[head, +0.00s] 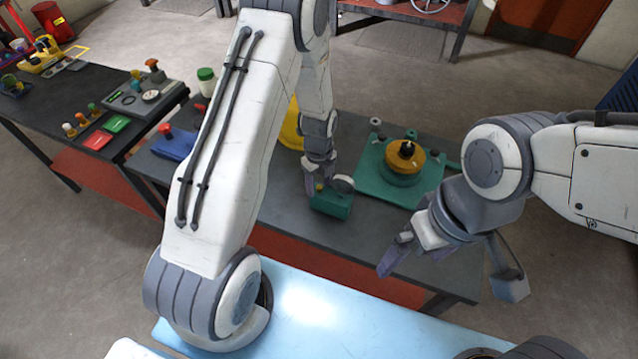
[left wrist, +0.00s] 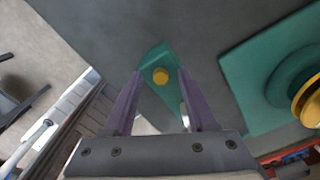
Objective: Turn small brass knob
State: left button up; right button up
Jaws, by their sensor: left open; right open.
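The small brass knob (left wrist: 160,75) is a round yellow cap on top of a green box (left wrist: 155,60) in the left wrist view. The green box also shows in the head view (head: 332,205), on the dark table. My left gripper (head: 318,180) is open and points down at the box. In the left wrist view its two purple fingers lie on either side of the knob, with a visible gap each side. I cannot tell how far above it they are. My right gripper (head: 414,256) is open and empty, in front of the table.
A green plate (head: 371,185) with a round yellow-topped motor (head: 403,160) stands to the right of the box. A blue box with a red knob (head: 172,142) and a white jar with a green lid (head: 206,80) stand to the left. Bare tabletop (head: 290,215) lies in front.

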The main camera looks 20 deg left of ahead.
pick_arm(q)
jog(key=shift+s+f, duration=0.15)
jog(key=shift+f, duration=0.2)
